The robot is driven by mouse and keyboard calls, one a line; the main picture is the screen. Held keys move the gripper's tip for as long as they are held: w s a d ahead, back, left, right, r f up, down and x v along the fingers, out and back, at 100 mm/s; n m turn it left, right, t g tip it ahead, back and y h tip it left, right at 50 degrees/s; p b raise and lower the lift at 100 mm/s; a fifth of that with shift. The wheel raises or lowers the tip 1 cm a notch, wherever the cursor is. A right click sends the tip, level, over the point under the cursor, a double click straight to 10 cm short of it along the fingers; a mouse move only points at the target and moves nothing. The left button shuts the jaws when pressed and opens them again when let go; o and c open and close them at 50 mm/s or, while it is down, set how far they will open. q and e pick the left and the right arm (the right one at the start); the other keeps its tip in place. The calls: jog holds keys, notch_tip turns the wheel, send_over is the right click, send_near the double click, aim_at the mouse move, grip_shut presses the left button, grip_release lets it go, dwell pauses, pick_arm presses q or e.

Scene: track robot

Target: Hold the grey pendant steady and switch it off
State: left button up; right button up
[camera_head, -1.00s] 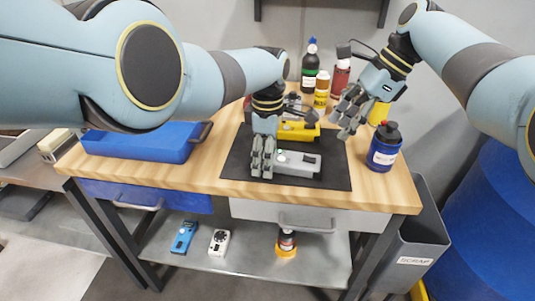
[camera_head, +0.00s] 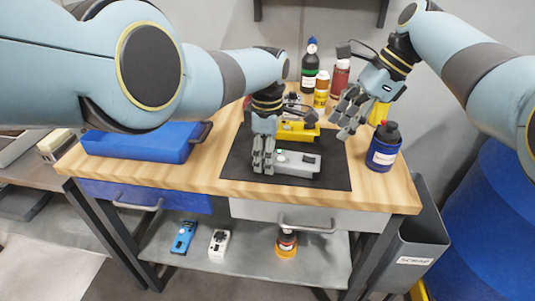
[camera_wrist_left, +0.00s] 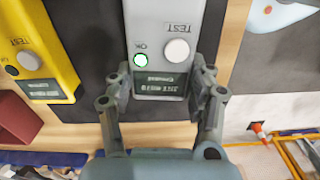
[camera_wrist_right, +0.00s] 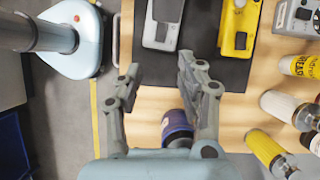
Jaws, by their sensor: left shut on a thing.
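The grey pendant (camera_head: 298,163) lies flat on the dark mat (camera_head: 335,178) on the bench. In the left wrist view its grey body (camera_wrist_left: 163,18) shows a round white TEST button (camera_wrist_left: 177,50), a lit green OK light (camera_wrist_left: 141,60) and a small dark display (camera_wrist_left: 160,83). My left gripper (camera_head: 263,168) is shut on the pendant's left end, one finger on each side. My right gripper (camera_head: 345,132) is open and empty above the bench, to the right of the pendant. The pendant also shows in the right wrist view (camera_wrist_right: 160,32), beyond the right fingertips.
A yellow pendant (camera_head: 298,132) lies just behind the grey one. A blue bottle (camera_head: 382,150) stands right of the mat, near my right gripper. Several bottles stand at the back. A blue case (camera_head: 140,143) lies at the left. The bench front is clear.

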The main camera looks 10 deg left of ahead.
jog(key=shift+n, duration=0.4)
jog(key=c, duration=0.4)
jog(key=shift+f+n, duration=0.1)
jog(key=shift+n, duration=0.7)
jog(key=shift+c, duration=1.4)
jog(key=shift+n+y, duration=0.3)
jog(key=shift+n, duration=0.6)
grip_shut()
jog(key=n+y, duration=0.1)
jog(key=n, duration=0.8)
jog(key=d+n+y, duration=0.1)
jog(key=n+y, duration=0.1)
jog(key=n, duration=0.8)
jog(key=s+d+n+t+y, duration=0.1)
jog(key=n, duration=0.9)
